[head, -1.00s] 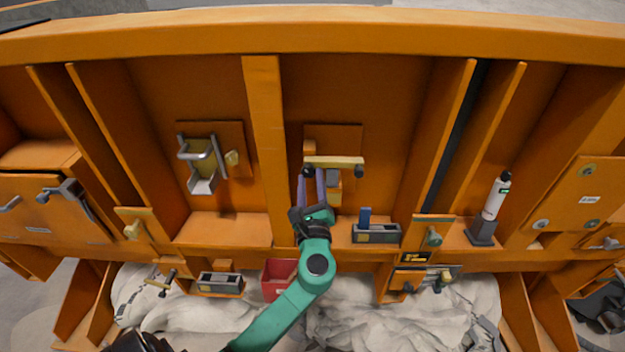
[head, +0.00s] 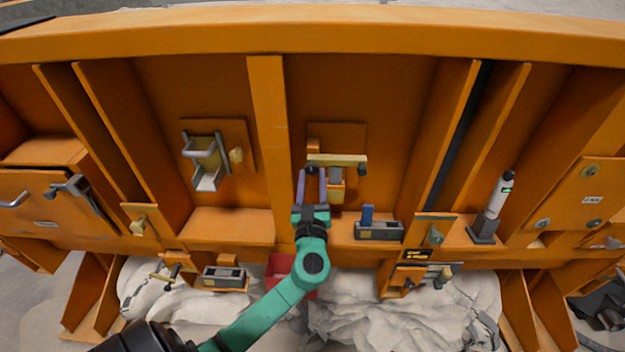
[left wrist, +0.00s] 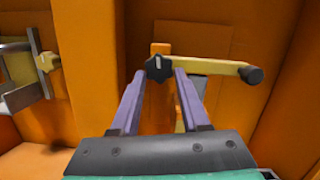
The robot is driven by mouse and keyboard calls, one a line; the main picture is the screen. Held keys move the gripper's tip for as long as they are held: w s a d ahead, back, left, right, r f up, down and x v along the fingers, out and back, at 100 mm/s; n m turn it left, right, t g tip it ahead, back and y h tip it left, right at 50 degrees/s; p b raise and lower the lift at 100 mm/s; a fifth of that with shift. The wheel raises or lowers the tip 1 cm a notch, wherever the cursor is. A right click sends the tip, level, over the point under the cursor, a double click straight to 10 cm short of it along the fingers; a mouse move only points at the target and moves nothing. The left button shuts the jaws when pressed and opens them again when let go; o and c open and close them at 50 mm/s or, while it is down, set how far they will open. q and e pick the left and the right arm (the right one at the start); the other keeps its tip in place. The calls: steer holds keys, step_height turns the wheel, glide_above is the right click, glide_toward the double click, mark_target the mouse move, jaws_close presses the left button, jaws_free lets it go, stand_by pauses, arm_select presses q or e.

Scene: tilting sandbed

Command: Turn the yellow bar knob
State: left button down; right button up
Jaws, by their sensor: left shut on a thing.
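The yellow bar knob (head: 345,159) is on an orange plate on the panel's back wall. It is a yellow bar, nearly level, with a black star-shaped piece at its left end and a black round grip at its right end. It also shows in the left wrist view (left wrist: 212,66). My left gripper (head: 312,170) reaches up from below. In the left wrist view its purple fingers (left wrist: 160,74) close on both sides of the black left-end piece. The fingers hide part of the plate behind. My right gripper is not in view.
A grey lever bracket (head: 206,160) and a small yellow knob (head: 237,155) are to the left, past an orange upright (head: 268,130). A grey box with a blue tab (head: 379,230) sits on the ledge to the right. A white cylinder (head: 498,196) stands farther right.

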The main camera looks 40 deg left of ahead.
arm_select(q)
steer(key=shift+r, duration=0.45)
steer(key=shift+c, duration=2)
jaws_free()
steer(key=shift+f, duration=0.2)
steer(key=shift+f, duration=0.1)
steer(key=shift+s+d+f, duration=0.15)
steer(key=b+v, duration=0.5)
steer(key=v, duration=0.9)
steer(key=shift+s, duration=0.1)
